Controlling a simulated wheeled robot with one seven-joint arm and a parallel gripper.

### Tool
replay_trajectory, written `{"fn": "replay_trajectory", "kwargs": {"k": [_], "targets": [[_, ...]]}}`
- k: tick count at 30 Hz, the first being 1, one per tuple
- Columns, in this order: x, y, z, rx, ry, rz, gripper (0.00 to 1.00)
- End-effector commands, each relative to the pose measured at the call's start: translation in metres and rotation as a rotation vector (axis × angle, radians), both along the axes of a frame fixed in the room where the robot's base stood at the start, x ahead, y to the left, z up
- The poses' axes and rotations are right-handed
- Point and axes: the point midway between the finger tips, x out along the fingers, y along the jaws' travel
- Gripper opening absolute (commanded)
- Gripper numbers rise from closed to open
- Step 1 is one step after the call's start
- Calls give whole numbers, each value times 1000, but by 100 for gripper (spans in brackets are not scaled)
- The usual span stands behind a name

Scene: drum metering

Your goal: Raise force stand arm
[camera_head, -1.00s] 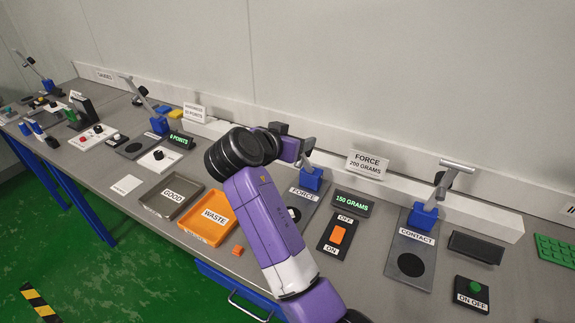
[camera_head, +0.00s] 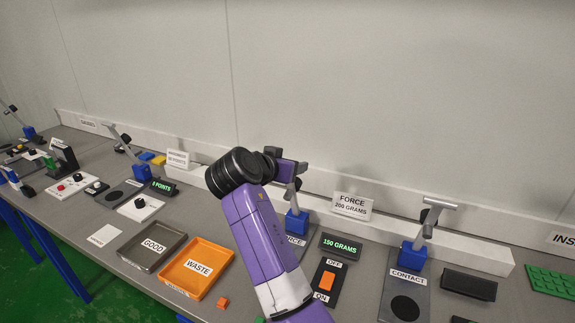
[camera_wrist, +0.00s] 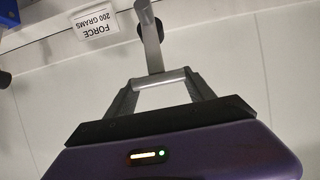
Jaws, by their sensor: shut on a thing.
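The force stand has a blue base block (camera_head: 296,223) on a grey plate marked FORCE. Its grey arm (camera_head: 292,194) slopes up from the block to my gripper (camera_head: 286,168). In the wrist view my gripper (camera_wrist: 160,79) is shut on the cross bar at the end of the force stand arm (camera_wrist: 150,40). The arm runs away from the bar, with a dark round part beside it. In the head view my purple and black wrist hides part of the stand, its plate and the bar. The display (camera_head: 340,245) beside the stand reads 150 GRAMS.
An orange switch (camera_head: 327,280) marked OFF and ON lies right of the stand. The CONTACT stand (camera_head: 413,255) is farther right. The FORCE 200 GRAMS sign (camera_head: 351,204) stands behind. GOOD tray (camera_head: 149,263) and WASTE tray (camera_head: 222,261) lie left. Above the bench is bare wall.

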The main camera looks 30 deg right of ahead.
Motion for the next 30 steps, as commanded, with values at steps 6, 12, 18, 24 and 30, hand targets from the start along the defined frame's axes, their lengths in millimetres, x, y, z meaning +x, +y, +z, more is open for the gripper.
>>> {"fn": "replay_trajectory", "kwargs": {"k": [6,12,18,24,30], "targets": [[-1,-1,-3,2,4,-2,84],[0,0,-2,1,3,-1,84],[-8,12,4,1,0,1,84],[-26,37,16,1,0,1,84],[-39,53,26,1,2,-1,84]]}}
